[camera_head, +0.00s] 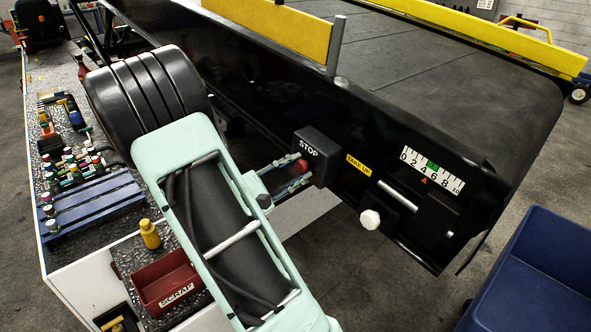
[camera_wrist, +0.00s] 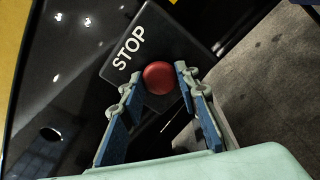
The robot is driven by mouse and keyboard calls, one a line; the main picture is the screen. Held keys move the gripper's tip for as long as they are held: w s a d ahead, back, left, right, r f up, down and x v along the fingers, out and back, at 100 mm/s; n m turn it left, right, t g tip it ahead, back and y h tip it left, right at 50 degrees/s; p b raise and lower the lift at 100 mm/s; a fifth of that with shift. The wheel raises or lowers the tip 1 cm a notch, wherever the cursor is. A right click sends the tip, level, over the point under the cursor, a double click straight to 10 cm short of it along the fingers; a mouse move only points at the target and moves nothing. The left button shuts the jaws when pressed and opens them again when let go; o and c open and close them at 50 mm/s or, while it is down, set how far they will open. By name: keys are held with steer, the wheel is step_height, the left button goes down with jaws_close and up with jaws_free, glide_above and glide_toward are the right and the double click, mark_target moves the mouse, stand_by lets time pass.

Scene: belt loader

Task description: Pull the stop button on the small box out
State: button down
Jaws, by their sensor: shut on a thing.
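The small black box (camera_head: 318,146) marked STOP is mounted on the side of the black belt loader. Its red stop button (camera_head: 301,166) faces my gripper. The box also shows in the wrist view (camera_wrist: 143,41), with the round red button (camera_wrist: 159,78) on its face. My gripper (camera_head: 298,168) reaches the box from the left, its two blue-padded fingers on either side of the button. In the wrist view the fingertips (camera_wrist: 156,82) flank the button and are shut on it. I cannot tell how far the button stands out from the box.
Right of the box are a yellow TAKE UP label (camera_head: 358,165), a scale (camera_head: 432,171) and a white knob (camera_head: 370,219). A blue bin (camera_head: 535,270) stands at lower right. A bench at left holds a red SCRAP tray (camera_head: 168,281) and a yellow bottle (camera_head: 150,234).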

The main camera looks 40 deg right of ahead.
steer(key=shift+a+b, duration=0.35)
steer(key=shift+a, duration=0.55)
steer(key=c, duration=1.9)
jaws_free()
steer(key=shift+c, duration=0.2)
steer(key=o, duration=0.5)
steer(key=shift+s+a, duration=0.1)
steer(key=a, duration=0.4)
steer(key=s+a, duration=0.1)
steer(key=a, duration=0.6)
steer(key=shift+s+a, duration=0.3)
steer(key=shift+a, duration=0.1)
steer(key=shift+f, duration=0.1)
